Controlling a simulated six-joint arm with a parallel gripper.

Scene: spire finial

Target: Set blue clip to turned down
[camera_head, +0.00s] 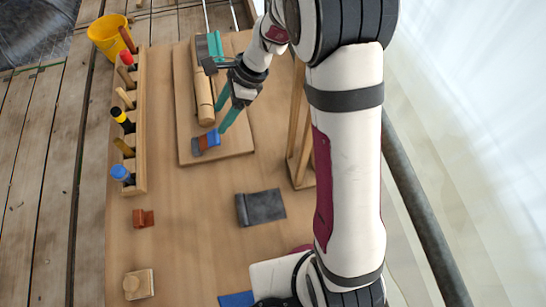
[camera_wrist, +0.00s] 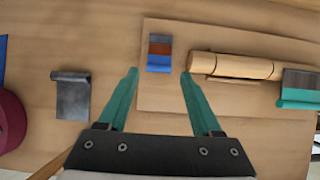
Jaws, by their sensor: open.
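The blue clip (camera_head: 213,138) is at the near end of a wooden board, with a reddish-brown band and a grey part beside the blue. In the wrist view the blue clip (camera_wrist: 158,68) appears between my fingertips, its blue edge facing my gripper. A light wooden roll (camera_head: 204,97) lies on the board beyond it. A teal and grey clip (camera_head: 214,45) is at the roll's far end. My gripper (camera_head: 220,117) is open, with teal fingers, and holds nothing. In the wrist view my gripper (camera_wrist: 160,72) has its tips apart; contact with the clip cannot be told.
A wooden rack (camera_head: 141,105) of tools stands left, with a yellow bucket (camera_head: 108,35) behind. A dark grey sheet (camera_head: 262,207), a reddish-brown piece (camera_head: 143,218) and a wooden block with a knob (camera_head: 139,285) lie nearer. A wooden frame (camera_head: 298,125) stands right.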

